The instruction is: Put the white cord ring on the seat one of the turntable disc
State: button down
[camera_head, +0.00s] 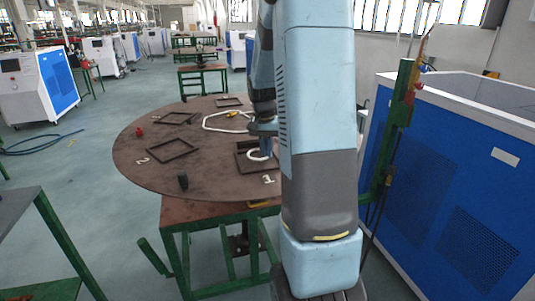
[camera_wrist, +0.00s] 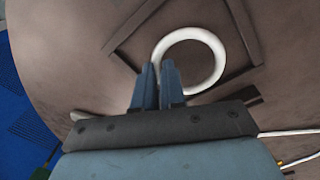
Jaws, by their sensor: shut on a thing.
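The white cord ring (camera_head: 258,158) is at the square dark frame of seat one (camera_head: 240,172), beside the white numeral 1 on the brown turntable disc (camera_head: 205,188). In the wrist view the ring (camera_wrist: 219,60) appears within the outline of the frame's bars (camera_wrist: 243,32). My gripper (camera_head: 262,143) points down over this seat. In the wrist view its fingers (camera_wrist: 158,80) are close together on the ring's near left rim. The fingers hide that part of the rim. I cannot tell whether the ring touches the disc or hangs slightly above it.
Empty frames stand at the numeral 2 (camera_head: 143,160) and farther back. A white cord (camera_head: 208,127) with a yellow part (camera_head: 232,114) lies behind seat one. A small black piece (camera_head: 183,182) and a red piece (camera_head: 139,132) are on the disc. A blue cabinet (camera_head: 440,190) stands at right.

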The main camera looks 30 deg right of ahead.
jog(key=shift+f, duration=0.8)
jog(key=c, duration=1.2)
grip_release()
notch_tip(320, 180, up, 11)
jog(key=s+a+r+n+t, duration=0.35)
jog(key=s+a+r, duration=0.45)
jog(key=s+a, duration=0.3)
jog(key=s+a+n+t, duration=0.2)
jog(key=s+a+n, duration=0.3)
jog(key=s+a, duration=0.4)
jog(key=s, duration=0.3)
jog(key=shift+s+a+f+n+t+y, duration=0.2)
jog(key=shift+s+f+n+t+y, duration=0.1)
jog(key=shift+f+n+t, duration=0.1)
